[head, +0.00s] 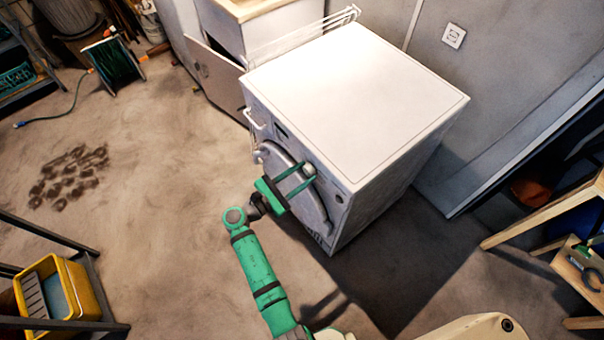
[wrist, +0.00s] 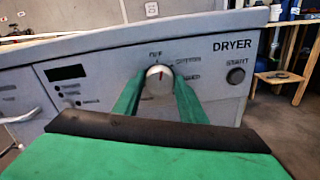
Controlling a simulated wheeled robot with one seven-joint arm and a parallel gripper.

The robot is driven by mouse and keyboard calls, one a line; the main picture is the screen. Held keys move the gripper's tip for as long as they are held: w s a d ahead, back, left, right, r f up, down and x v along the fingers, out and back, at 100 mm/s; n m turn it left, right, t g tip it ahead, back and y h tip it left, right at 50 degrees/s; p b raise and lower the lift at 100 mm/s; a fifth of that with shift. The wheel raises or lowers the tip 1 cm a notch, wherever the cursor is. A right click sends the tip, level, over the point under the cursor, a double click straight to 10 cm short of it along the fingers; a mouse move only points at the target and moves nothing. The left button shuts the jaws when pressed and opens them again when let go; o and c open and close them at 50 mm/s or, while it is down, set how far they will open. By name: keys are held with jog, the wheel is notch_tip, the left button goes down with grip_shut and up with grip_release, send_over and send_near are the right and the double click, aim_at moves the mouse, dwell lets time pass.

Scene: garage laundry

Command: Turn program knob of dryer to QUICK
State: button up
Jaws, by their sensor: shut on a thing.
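The white dryer (head: 360,90) stands in the middle of the head view; its control panel (wrist: 110,90) shows in the wrist view, with the word DRYER at the right. The round, pale program knob (wrist: 159,72) has a red mark that points about straight up, towards a label that looks like OFF. Other small labels to its right are too blurred to read surely, and I cannot make out QUICK. My green gripper (head: 300,178) reaches the panel from the front. In the wrist view its fingers are closed on the knob from left and right. My fingers hide the panel low beside the knob.
A START button (wrist: 235,76) sits right of the knob, and a dark display (wrist: 67,73) sits left. A cabinet (head: 215,75) with an open door stands left of the dryer. A wooden stool (head: 550,215) stands at the right. The floor in front is mostly clear.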

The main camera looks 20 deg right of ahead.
jog(key=m, duration=0.7)
jog(key=shift+s+f, duration=0.1)
jog(key=shift+s, duration=0.05)
jog(key=m, duration=0.7)
jog(key=shift+f+m, duration=0.15)
jog(key=shift+m, duration=0.15)
jog(key=m, duration=0.6)
jog(key=shift+f, duration=0.15)
jog(key=m, duration=0.5)
jog(key=shift+f+m, duration=0.1)
jog(key=shift+m, duration=0.3)
jog(key=o, duration=1)
